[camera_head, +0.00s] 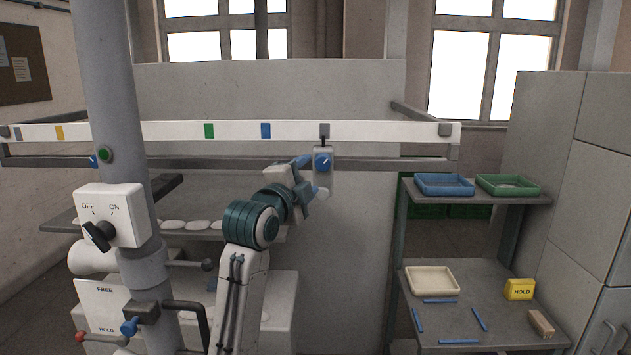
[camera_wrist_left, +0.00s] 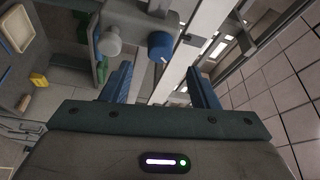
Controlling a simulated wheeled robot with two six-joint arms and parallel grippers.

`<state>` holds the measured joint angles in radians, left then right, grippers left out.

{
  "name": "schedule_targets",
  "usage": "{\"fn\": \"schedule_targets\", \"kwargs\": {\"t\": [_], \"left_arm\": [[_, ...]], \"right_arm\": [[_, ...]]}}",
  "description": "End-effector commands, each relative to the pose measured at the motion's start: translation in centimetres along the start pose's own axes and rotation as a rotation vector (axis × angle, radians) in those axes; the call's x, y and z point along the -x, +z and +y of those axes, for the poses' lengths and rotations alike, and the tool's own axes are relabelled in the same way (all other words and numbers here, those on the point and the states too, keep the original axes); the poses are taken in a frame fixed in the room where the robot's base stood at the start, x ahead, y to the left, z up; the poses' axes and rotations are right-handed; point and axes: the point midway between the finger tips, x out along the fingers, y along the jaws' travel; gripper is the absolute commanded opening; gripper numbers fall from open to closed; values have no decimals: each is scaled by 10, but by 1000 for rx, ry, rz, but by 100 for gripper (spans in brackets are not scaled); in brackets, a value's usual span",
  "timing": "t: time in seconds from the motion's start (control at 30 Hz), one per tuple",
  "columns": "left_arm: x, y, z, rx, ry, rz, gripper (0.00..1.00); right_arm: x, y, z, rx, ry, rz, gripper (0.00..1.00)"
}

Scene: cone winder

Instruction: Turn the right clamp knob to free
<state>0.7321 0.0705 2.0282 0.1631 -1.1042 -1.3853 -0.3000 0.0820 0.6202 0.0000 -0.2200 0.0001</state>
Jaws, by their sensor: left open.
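The right clamp knob (camera_head: 323,162) is a round blue knob with a white pointer mark, on a grey bracket under the white rail. It also shows in the left wrist view (camera_wrist_left: 160,46), beyond the fingers and near the middle of the gap. My left gripper (camera_head: 309,179) is just left of the knob in the head view. Its two blue fingers stand wide apart in the left wrist view (camera_wrist_left: 162,84), with nothing between their tips. I cannot see clear contact with the knob. My right gripper is out of view.
A white rail (camera_head: 370,131) with coloured tabs runs above a grey bar. A post with an OFF/ON switch box (camera_head: 115,215) stands left, beside a FREE/HOLD plate (camera_head: 92,304). At right, a shelf holds blue (camera_head: 444,185) and green trays and a yellow HOLD block (camera_head: 519,290).

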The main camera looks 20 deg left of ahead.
Motion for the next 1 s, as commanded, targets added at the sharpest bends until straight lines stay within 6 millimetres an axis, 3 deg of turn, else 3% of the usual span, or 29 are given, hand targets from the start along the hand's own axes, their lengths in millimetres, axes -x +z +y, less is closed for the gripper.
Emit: {"fn": "schedule_targets", "kwargs": {"t": [0.1, 0.3, 0.8, 0.93, 1.0], "left_arm": [[21, 1, 3, -1, -3, 0, 54], [39, 1, 1, 0, -2, 0, 54], [40, 1, 2, 3, 3, -1, 54], [44, 7, 29, 48, 51, -18, 54], [50, 14, 61, 103, 105, -40, 54]], "right_arm": [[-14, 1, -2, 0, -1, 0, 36], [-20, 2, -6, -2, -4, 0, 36], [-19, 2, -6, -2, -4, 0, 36], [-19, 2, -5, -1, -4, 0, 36], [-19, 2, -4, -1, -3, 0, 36]]}}
